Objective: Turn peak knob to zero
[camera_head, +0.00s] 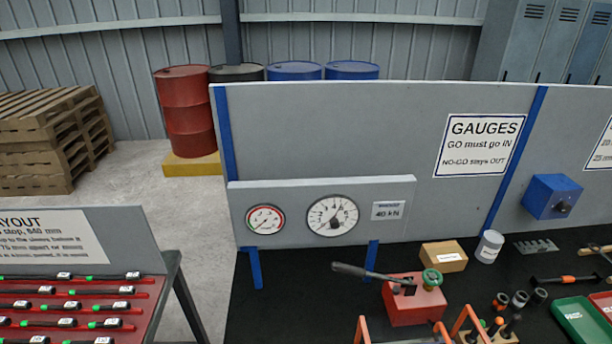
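A grey gauge panel (290,189) stands on blue legs at the back of the black bench. A small round gauge (265,220) with a red ring is on its left. A larger white dial (333,216) is beside it, with dark needles and a small hub at its middle. No knob marked as the peak knob can be read; whether the hub is that knob I cannot tell. A plate reading 40 kN (388,211) is to the right.
A red hand pump (411,303) with a dark lever and green knob (432,278) stands before the panel. Orange bars (466,318) rise at the bottom edge. A cardboard box (443,257), white cup (489,246) and blue box (552,196) are right. The bench front-left is clear.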

